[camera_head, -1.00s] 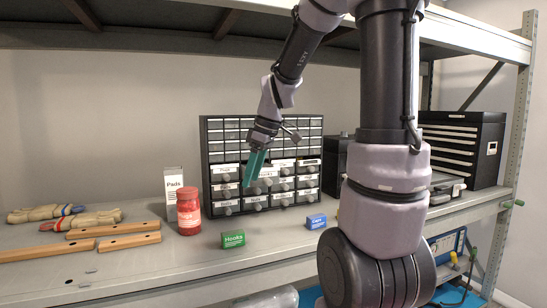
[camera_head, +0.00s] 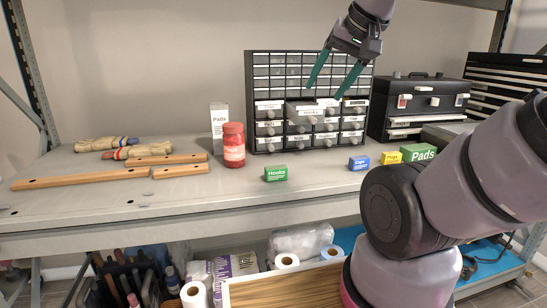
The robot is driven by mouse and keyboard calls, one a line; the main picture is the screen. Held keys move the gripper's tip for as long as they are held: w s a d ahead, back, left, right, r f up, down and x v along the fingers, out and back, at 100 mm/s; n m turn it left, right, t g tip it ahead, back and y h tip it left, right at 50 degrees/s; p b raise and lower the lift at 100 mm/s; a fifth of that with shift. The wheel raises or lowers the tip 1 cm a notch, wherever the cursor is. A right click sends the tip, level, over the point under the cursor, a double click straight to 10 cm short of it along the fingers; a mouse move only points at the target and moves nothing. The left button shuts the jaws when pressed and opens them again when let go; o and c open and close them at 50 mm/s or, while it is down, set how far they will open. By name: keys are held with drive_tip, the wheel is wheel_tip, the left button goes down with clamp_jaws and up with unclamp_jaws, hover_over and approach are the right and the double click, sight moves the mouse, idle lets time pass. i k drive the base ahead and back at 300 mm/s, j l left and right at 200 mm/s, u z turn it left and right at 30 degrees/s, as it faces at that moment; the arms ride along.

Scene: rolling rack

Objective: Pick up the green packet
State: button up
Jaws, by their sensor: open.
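A small green packet labelled Hooks (camera_head: 276,174) stands on the shelf near its front edge, in front of the drawer cabinet. A larger green packet labelled Pads (camera_head: 418,153) stands farther right, partly hidden behind my arm. My gripper (camera_head: 326,91) is open and empty, its two teal fingers pointing down in front of the drawer cabinet. It is above and to the right of the Hooks packet, and above and to the left of the Pads packet, apart from both.
A red jar (camera_head: 234,146) and white Pads box (camera_head: 219,124) stand left of the drawer cabinet (camera_head: 262,90). A blue packet (camera_head: 359,163) and yellow packet (camera_head: 391,158) stand between the green ones. Wooden bars (camera_head: 82,178) and gloves (camera_head: 100,144) lie left. A black case (camera_head: 423,95) stands right.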

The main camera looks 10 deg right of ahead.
sight(272, 173)
drive_tip(key=j+z, duration=0.15)
drive_tip(key=j, duration=0.35)
drive_tip(key=k+j+z, duration=0.1)
drive_tip(key=j, duration=0.4)
drive_tip(key=j+z, duration=0.15)
drive_tip(key=j, duration=0.35)
drive_tip(key=k+j+z, duration=0.15)
drive_tip(key=j, duration=0.3)
drive_tip(key=k+j+z, duration=0.1)
drive_tip(key=j, duration=0.4)
